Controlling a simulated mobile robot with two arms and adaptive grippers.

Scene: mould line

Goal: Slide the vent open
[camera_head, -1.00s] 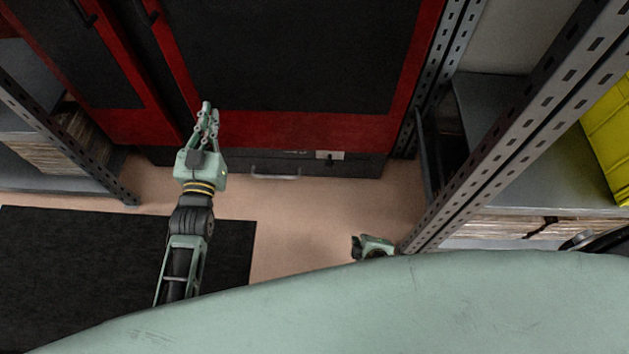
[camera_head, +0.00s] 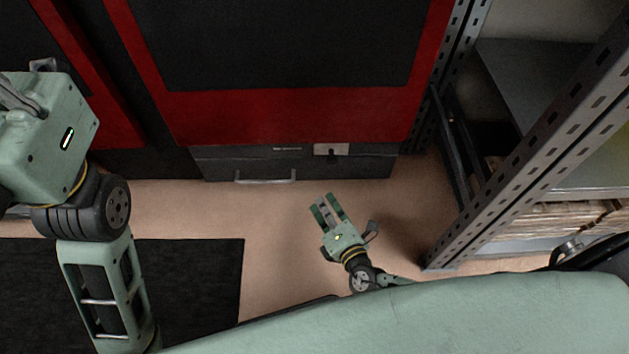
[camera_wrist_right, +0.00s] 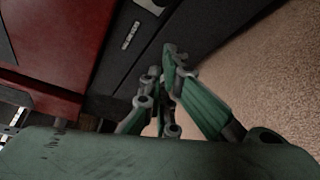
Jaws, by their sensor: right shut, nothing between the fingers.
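The vent seems to be the small pale plate with a dark knob (camera_head: 331,150) on the dark base panel under the red cabinet. Whether it is open cannot be made out. A pale piece of it shows at the top of the right wrist view (camera_wrist_right: 149,5). My right gripper (camera_head: 325,204) is shut and empty, in front of and below the plate, apart from it. Its fingers also show in the right wrist view (camera_wrist_right: 163,62), pointing toward the dark panel. My left gripper (camera_head: 30,90) is at the left edge, its fingers partly hidden.
A bar handle (camera_head: 265,178) sits on the base panel (camera_head: 225,166), left of the plate. A metal shelf rack (camera_head: 520,155) stands close on the right. A black mat (camera_head: 200,275) lies on the floor at left.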

